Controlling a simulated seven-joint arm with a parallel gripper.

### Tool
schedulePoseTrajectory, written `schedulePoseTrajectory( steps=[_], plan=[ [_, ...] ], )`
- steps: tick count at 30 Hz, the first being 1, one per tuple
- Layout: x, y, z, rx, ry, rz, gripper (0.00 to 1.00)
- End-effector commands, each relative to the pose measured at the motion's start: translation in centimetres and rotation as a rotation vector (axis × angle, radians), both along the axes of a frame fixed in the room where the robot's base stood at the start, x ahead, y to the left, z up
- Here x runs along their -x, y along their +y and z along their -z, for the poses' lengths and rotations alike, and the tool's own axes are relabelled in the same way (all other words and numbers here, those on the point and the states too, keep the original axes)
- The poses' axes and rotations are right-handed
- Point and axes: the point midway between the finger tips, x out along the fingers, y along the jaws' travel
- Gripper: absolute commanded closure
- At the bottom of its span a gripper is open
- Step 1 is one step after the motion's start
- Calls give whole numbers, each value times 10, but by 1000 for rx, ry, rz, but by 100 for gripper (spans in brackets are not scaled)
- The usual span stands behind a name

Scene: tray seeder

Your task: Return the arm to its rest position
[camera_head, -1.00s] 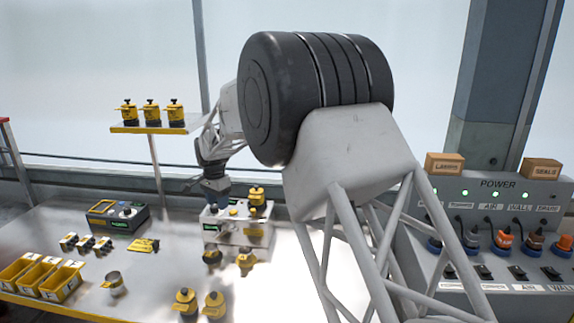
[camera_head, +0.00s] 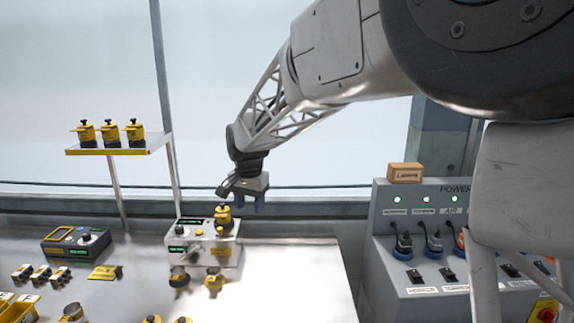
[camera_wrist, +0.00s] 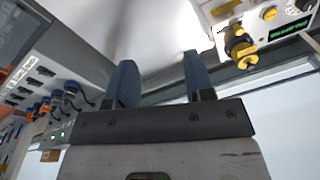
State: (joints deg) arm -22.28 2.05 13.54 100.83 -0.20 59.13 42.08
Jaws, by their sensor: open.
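My gripper (camera_head: 254,204) hangs from my arm in the head view, up and to the right of the seeder box (camera_head: 203,252) on the bench. Its two blue fingers also show in the wrist view (camera_wrist: 160,82), apart with nothing between them. A yellow and black canister (camera_head: 223,217) stands on top of the seeder box, left of my gripper and apart from it. In the wrist view that canister (camera_wrist: 240,48) is right of the fingers. My arm's upper links cover much of the head view's right side.
A raised shelf (camera_head: 118,146) holds three yellow canisters at left. A dark console (camera_head: 75,244) and small yellow parts lie on the bench. The bench right of the seeder box is bare (camera_head: 300,285).

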Motion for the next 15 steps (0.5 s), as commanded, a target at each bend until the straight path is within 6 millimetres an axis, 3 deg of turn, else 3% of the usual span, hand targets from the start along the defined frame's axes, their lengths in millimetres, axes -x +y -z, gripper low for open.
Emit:
schedulePoseTrajectory(
  steps=[3, 15],
  plan=[
    [23, -33, -12, -1, -13, -18, 52],
    [108, -125, -34, 7, -53, -95, 52]
  ],
)
